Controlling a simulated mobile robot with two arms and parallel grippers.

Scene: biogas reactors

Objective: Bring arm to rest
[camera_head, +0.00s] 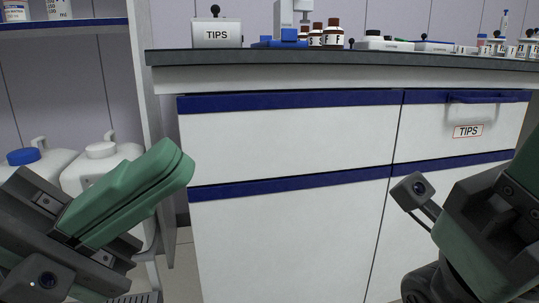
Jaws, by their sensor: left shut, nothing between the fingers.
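My left gripper (180,160) is at the lower left of the head view, its green fingers pressed together with nothing between them. It points up and to the right, in front of the white canisters and the shelf post, below the bench top. Part of my right arm (490,225) shows at the lower right, in front of the white cabinet. Its gripper fingers are not visible.
A white cabinet (290,135) with blue strips stands ahead, under a dark bench top (350,57). A TIPS box (217,32) and brown bottles (332,36) stand on the bench. White canisters (105,165) sit in the shelf at left. A TIPS-labelled holder (468,131) hangs at right.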

